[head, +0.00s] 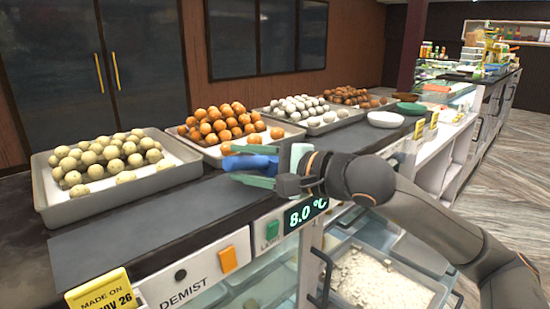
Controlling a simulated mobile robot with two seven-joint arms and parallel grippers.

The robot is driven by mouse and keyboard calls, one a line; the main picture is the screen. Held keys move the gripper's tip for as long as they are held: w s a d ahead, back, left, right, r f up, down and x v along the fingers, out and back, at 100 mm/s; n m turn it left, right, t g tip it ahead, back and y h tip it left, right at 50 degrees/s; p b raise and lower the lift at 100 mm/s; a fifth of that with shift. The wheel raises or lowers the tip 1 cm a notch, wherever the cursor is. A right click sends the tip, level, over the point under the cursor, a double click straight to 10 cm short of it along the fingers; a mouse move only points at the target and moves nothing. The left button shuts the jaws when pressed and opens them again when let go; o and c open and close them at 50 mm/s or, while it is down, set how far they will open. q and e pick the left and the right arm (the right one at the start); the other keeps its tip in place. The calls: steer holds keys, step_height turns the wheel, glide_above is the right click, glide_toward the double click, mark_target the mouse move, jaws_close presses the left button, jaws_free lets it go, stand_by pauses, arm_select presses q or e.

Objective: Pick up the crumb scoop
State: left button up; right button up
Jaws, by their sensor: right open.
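A blue object (248,163), which looks like the crumb scoop, is at the counter's front edge, below the tray of orange sweets. My right gripper (240,164) reaches in from the right and is open. Its greenish fingers show above and below the blue object, which appears between them. I cannot tell whether they touch it. The gripper and wrist hide part of the object. My left gripper is not in view.
Trays of pale balls (62,212), orange balls (185,146) and white balls (350,117) line the counter. A white bowl (386,119) stands farther right. The dark counter strip (130,225) at the front left is bare. A display panel (306,213) is below the gripper.

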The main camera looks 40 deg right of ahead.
mark_target(229, 181)
steer(key=p+x, duration=0.2)
steer(key=x, duration=0.1)
steer(key=shift+d+r, duration=0.1)
steer(key=shift+d, duration=0.1)
steer(key=shift+w+a+f, duration=0.25)
steer(key=shift+w+f, duration=0.05)
steer(key=shift+w, duration=0.35)
steer(key=shift+c, duration=0.4)
jaws_close()
